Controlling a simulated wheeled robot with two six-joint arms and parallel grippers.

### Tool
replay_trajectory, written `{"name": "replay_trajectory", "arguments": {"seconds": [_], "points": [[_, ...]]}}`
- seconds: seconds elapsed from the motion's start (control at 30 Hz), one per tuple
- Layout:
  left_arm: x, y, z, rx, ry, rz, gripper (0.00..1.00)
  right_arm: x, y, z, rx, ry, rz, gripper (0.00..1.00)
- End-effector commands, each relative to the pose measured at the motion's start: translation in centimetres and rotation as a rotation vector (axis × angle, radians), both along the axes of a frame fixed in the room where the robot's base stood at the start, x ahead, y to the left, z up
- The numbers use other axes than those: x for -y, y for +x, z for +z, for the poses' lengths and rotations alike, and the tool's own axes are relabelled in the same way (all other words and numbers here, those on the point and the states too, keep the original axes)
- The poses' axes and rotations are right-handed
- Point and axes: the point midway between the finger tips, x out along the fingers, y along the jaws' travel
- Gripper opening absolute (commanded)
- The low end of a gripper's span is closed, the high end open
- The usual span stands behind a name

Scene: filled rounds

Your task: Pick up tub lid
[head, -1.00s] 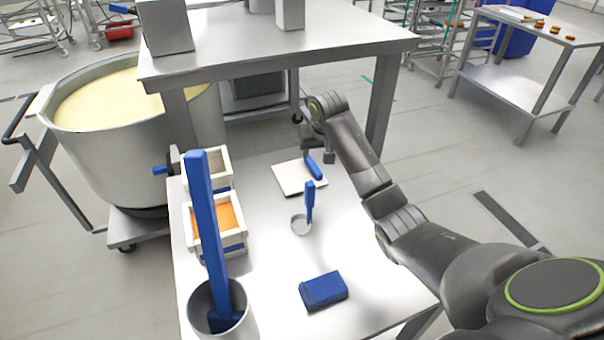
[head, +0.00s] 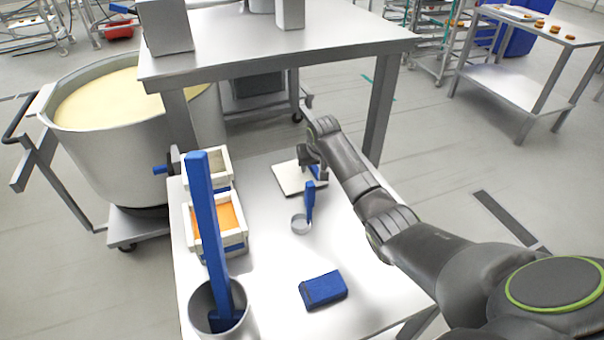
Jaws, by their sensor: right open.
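The tub lid looks to be the flat white square plate (head: 286,180) lying on the near table, with a blue bar-shaped handle on its right part. My right gripper (head: 311,172) is open over the right part of the plate, at the blue handle. The gripper hides much of the handle, and I cannot tell whether the fingers touch it. My left gripper is not in view.
A small round cup with an upright blue handle (head: 309,200) stands just in front of the plate. A blue block (head: 323,290) lies nearer. Two white-framed tubs (head: 234,240) and a steel pot (head: 197,312) with a tall blue tool line the left side.

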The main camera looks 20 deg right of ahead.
Motion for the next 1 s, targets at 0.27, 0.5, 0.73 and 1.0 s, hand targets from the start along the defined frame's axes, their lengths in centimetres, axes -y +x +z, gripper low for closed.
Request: {"name": "replay_trajectory", "arguments": {"seconds": [0.27, 0.5, 0.73, 1.0], "points": [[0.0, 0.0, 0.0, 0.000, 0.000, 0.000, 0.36, 0.0, 0.0, 0.0, 0.000, 0.000, 0.000, 0.32], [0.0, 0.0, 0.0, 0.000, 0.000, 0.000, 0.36, 0.0, 0.0, 0.0, 0.000, 0.000, 0.000, 0.01], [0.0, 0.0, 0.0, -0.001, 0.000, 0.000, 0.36, 0.0, 0.0, 0.0, 0.000, 0.000, 0.000, 0.00], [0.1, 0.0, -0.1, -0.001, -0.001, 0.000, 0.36, 0.1, 0.1, 3.2, 0.005, -0.002, 0.000, 0.00]]}}
